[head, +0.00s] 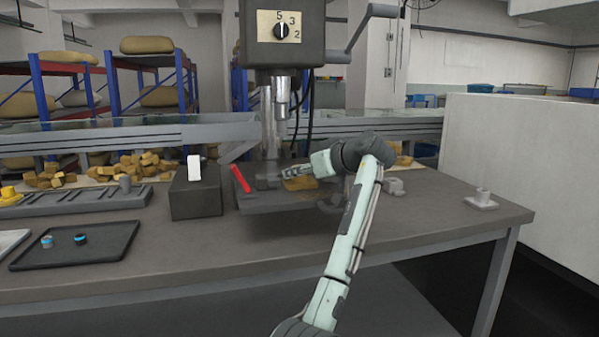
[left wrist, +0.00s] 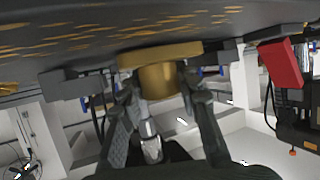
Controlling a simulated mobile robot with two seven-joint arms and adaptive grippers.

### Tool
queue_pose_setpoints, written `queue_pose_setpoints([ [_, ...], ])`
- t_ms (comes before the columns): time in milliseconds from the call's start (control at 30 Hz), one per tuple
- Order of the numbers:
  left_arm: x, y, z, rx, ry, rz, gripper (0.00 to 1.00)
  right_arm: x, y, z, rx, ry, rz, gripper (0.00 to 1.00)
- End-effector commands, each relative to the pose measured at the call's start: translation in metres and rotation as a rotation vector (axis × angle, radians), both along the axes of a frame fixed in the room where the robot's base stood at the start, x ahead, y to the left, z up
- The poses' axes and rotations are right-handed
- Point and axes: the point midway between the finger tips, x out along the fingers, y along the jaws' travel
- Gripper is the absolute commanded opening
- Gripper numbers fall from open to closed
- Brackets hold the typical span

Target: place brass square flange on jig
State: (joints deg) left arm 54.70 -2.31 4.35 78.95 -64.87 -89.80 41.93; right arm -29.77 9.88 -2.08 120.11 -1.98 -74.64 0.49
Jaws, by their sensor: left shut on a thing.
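The brass square flange (left wrist: 159,54) has a flat plate and a round boss. In the left wrist view my left gripper (left wrist: 160,92) is shut on the boss, one finger on each side. The plate lies close against the dark, orange-streaked drill-press table (left wrist: 60,35); I cannot tell whether it touches. Grey jig blocks (left wrist: 72,88) stand on both sides of the flange. In the head view my left gripper (head: 297,173) is over the drill-press table (head: 262,207), with the flange (head: 300,184) partly hidden beside it. My right gripper is not in view.
The drill head (head: 283,35) and its spindle (head: 282,95) hang over the table. A red bar (head: 241,178) and a dark box (head: 195,193) stand to the left. A pale flange (head: 482,200) stands on the right. A black tray (head: 110,252) holds two small parts.

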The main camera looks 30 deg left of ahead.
Motion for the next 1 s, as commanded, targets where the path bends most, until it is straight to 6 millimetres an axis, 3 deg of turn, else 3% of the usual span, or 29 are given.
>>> queue_pose_setpoints([
  [167, 0.0, 0.0, 0.0, 0.004, -0.004, 0.0, 0.0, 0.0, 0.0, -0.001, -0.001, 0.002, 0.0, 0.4],
  [200, 0.0, 0.0, -0.003, -0.001, 0.001, 0.0, 0.35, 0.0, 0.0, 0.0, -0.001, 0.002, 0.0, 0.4],
  [367, 0.0, 0.0, -0.003, -0.001, 0.001, 0.0, 0.53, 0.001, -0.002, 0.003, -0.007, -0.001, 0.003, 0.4],
  [700, 0.0, 0.0, 0.002, -0.001, 0.001, 0.0, 0.53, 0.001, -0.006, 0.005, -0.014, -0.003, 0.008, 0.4],
  [867, -0.006, -0.02, 0.007, -0.001, 0.0, -0.003, 0.53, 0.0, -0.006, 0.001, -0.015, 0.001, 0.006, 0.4],
  [1000, -0.014, -0.048, 0.019, -0.002, -0.001, -0.004, 0.53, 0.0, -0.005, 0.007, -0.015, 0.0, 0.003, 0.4],
])
